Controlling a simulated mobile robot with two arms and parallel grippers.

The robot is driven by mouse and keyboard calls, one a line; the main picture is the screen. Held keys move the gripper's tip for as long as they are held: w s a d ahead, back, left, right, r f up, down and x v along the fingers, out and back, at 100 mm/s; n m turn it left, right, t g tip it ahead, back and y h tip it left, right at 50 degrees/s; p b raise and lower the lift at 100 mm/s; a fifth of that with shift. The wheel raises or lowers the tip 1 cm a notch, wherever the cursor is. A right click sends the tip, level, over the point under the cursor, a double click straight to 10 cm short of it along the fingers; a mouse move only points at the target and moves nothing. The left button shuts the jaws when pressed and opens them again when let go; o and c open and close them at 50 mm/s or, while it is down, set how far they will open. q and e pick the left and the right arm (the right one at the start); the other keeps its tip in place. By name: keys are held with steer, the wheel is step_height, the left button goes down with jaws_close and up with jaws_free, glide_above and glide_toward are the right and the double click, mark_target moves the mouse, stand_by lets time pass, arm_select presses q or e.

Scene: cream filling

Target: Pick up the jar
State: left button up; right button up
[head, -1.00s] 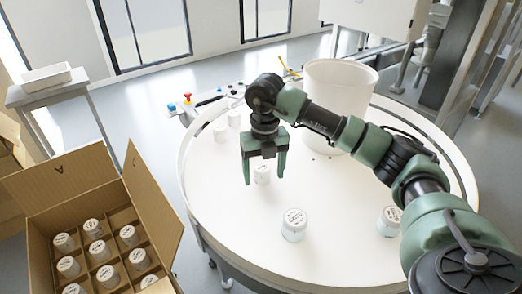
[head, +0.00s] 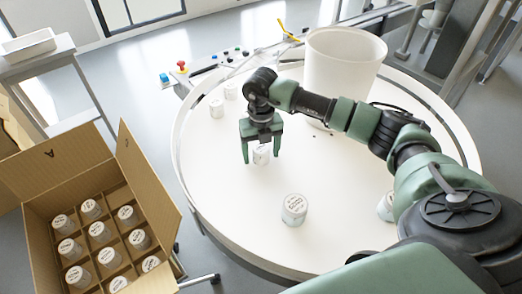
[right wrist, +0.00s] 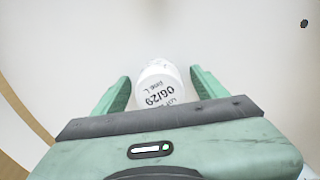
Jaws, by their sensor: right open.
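A small white jar (head: 261,155) with a printed lid stands on the round white table (head: 225,190). My right gripper (head: 261,161) is open above it, with a green finger on each side in the head view. In the right wrist view the jar's printed lid (right wrist: 160,88) lies between the open fingers (right wrist: 160,82). A clear gap shows on both sides, and the gripper body hides the jar's near part. Another white jar (head: 294,210) stands nearer the table's front. A further jar (head: 386,206) is partly hidden by my right arm. My left gripper is not in view.
A large white bucket (head: 343,65) stands at the back. A raised rim (head: 178,140) edges the table. An open cardboard box (head: 165,215) with dividers holds several jars at the left.

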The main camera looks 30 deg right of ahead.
steer(key=c, duration=1.4)
steer(key=shift+c, duration=0.6)
step_height(320, 180, up, 13)
steer(key=b, duration=0.3)
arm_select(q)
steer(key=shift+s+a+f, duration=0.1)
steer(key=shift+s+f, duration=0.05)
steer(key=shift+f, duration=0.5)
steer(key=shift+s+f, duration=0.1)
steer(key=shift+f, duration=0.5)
arm_select(e)
step_height(320, 180, up, 7)
glide_above(261, 147)
